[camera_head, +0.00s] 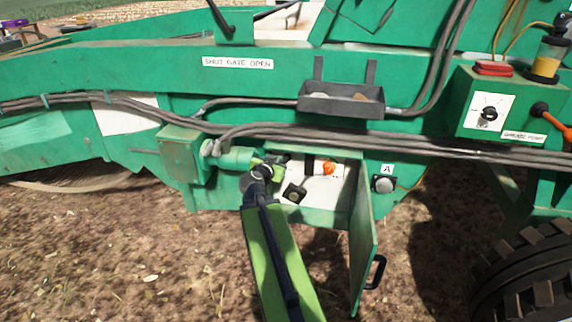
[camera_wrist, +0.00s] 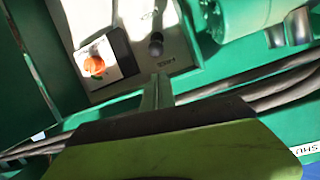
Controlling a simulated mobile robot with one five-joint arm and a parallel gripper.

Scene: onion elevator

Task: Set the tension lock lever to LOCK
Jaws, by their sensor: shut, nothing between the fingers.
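An open compartment in the green machine has a pale inner panel (camera_head: 318,190). In the head view, an orange knob (camera_head: 329,168) stands at its upper right beside a dark upright part. In the wrist view, an orange part (camera_wrist: 96,64) sits on a pale, dark-edged plate, and a black round knob (camera_wrist: 155,46) is to its right above a small unreadable label. I cannot tell which is the tension lock lever or its setting. My gripper (camera_wrist: 157,88) is shut and empty, its tips just below the black knob in the picture; contact is unclear.
The compartment's green door (camera_head: 362,240) hangs open at the right, with a black handle (camera_head: 376,272). A green cylinder (camera_wrist: 228,18) is close by at the upper right. Dark hoses (camera_head: 330,138) run above the compartment. A tire (camera_head: 525,275) stands at the lower right.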

